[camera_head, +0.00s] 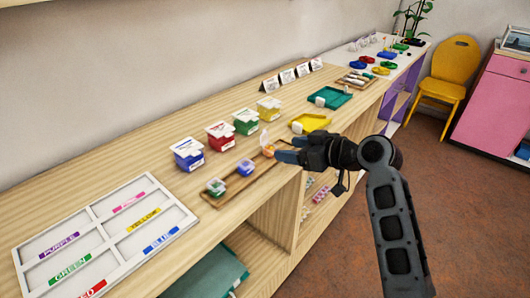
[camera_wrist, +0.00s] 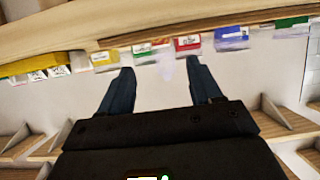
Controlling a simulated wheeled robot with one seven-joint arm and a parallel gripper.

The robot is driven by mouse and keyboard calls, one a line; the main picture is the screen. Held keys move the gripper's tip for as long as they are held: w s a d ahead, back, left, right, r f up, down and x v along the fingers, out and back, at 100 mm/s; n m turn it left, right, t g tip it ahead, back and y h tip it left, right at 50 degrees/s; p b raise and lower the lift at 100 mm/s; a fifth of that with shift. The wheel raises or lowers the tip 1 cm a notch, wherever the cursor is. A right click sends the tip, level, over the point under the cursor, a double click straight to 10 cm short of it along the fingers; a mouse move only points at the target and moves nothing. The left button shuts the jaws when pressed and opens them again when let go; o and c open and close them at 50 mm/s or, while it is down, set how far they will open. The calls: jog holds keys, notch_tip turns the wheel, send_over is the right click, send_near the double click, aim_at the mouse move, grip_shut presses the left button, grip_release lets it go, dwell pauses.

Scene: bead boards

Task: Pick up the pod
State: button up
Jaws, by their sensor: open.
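Several boxes stand behind a narrow wooden tray (camera_head: 228,195) on the shelf top. Three small clear pods sit along this tray: one with green and red (camera_head: 216,187), a blue one (camera_head: 245,167), and an orange one (camera_head: 268,150) with a clear raised top. My gripper (camera_head: 284,149) is open at the tray's right end, its fingertips close beside the orange pod; contact cannot be told. In the wrist view, the open fingers (camera_wrist: 161,72) have a faint pale see-through shape between them, too unclear to name.
Blue (camera_head: 188,154), red (camera_head: 220,136), green (camera_head: 246,121) and yellow (camera_head: 269,108) boxes line up behind the tray. A yellow tray (camera_head: 309,123) and a teal tray (camera_head: 330,97) lie beyond. A white label board (camera_head: 100,235) lies at left.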

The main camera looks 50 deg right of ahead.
aim_at(266, 147)
jog(key=shift+a+p+x, duration=0.15)
jog(key=shift+p+x, duration=0.15)
jog(key=shift+x, duration=1.25)
jog(key=shift+a+p+x, duration=0.1)
jog(key=shift+p+x, duration=0.2)
jog(key=shift+x, duration=1.25)
jog(key=shift+f, duration=0.1)
jog(key=c, duration=1.1)
jog(key=shift+o, duration=0.2)
